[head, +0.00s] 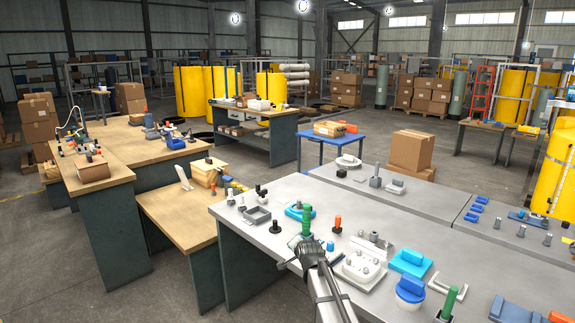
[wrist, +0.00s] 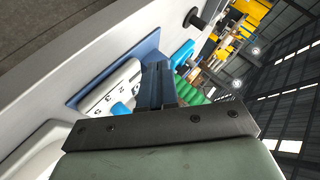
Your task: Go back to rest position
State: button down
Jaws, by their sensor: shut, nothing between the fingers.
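My gripper (head: 296,241) is low over the grey bench (head: 262,207), near its front left edge in the head view. In the wrist view, its dark fingers (wrist: 156,72) are together with nothing held between them. A green ribbed handle (head: 307,220) stands just beyond the gripper. Part of a green ribbed piece (wrist: 198,95) shows beside the fingers in the wrist view. A white block with light-blue parts (wrist: 112,88) on a blue plate lies beyond the fingers. I cannot tell whether the fingers touch anything.
An orange-topped part (head: 337,224), a white fixture (head: 361,269), a grey tray (head: 257,215) and a blue-and-white piece (head: 410,288) crowd the bench around my arm. A wooden bench (head: 180,225) stands to the left. Open air lies above the bench.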

jog(key=s+d+f+n+g+h, duration=0.15)
jog(key=s+d+f+g, duration=0.25)
jog(key=s+f, duration=1.1)
jog(key=s+d+f+n+g, duration=0.35)
jog(key=s+f, duration=0.85)
jog(key=f, duration=0.6)
jog(key=s+d+f+n+g, duration=0.1)
jog(key=s+d+f+g, duration=0.1)
jog(key=s, duration=1)
jog(key=s+d+f+n+g, duration=0.1)
jog(key=s+f+g, duration=0.4)
jog(key=s, duration=0.8)
jog(key=s+d+f+n+g, duration=0.1)
jog(key=s+d+f+g, duration=0.2)
jog(key=s, duration=1)
jog(key=shift+f+n, duration=0.3)
jog(key=shift+f, duration=0.3)
